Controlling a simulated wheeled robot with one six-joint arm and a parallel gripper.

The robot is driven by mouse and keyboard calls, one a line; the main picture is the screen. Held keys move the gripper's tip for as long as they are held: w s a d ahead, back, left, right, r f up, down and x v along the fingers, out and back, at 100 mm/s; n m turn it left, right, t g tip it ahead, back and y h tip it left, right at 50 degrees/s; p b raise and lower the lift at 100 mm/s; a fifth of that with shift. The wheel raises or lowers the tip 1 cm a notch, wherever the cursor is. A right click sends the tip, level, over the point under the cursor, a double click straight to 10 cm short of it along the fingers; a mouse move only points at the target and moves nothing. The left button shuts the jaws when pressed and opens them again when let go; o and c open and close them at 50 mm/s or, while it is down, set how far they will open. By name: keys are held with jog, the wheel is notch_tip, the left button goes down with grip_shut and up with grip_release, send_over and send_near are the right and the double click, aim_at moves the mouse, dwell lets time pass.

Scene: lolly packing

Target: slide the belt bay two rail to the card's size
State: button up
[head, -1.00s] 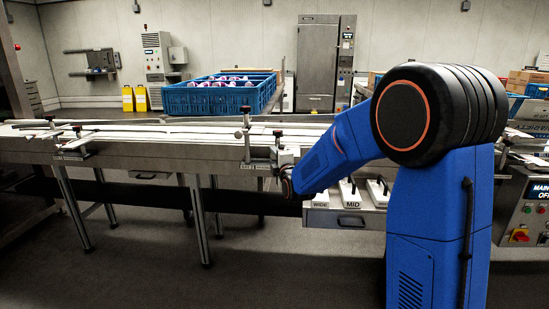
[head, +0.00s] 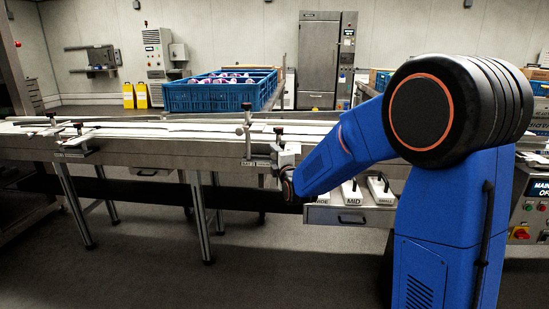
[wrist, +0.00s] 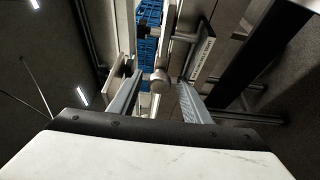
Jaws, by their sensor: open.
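The belt (head: 200,132) runs across the head view with pale rails along it. A post clamp with dark knobs (head: 247,106) stands at the belt's near side, beside my gripper (head: 284,168). The arm partly hides this spot. In the wrist view my gripper (wrist: 158,98) is open, its two fingers apart. A round metal knob (wrist: 159,80) shows between the fingers; contact cannot be told. A labelled plate (wrist: 202,58) lies to its right, its text too small to read. I cannot make out the size card in these views.
A second clamp (head: 77,142) stands farther left on the belt. White blocks marked MID (head: 353,196) and SMALL (head: 382,190) sit on a drawer unit below my forearm. A blue crate (head: 205,98) of wrapped items stands behind the belt. The floor in front is clear.

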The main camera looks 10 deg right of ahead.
jog(key=s+d, duration=0.1)
jog(key=s, duration=1.6)
jog(key=shift+d, duration=0.15)
jog(key=shift+s, duration=0.2)
jog(key=s+d+f+m+g, duration=0.2)
jog(key=s+m, duration=0.4)
jog(key=s, duration=0.5)
jog(key=s+d+f+m+g+h, duration=0.1)
jog(key=s+d+f+m+g, duration=0.2)
jog(key=s, duration=0.9)
jog(key=s+d+f+m+g, duration=0.2)
jog(key=s+f+m+g, duration=0.1)
jog(key=s+m+g, duration=0.5)
jog(key=s+m, duration=0.2)
jog(key=s, duration=0.2)
jog(key=shift+d+f+h, duration=0.25)
jog(key=shift+f+h, duration=0.05)
jog(key=shift+f, duration=0.05)
jog(key=shift+s, duration=0.1)
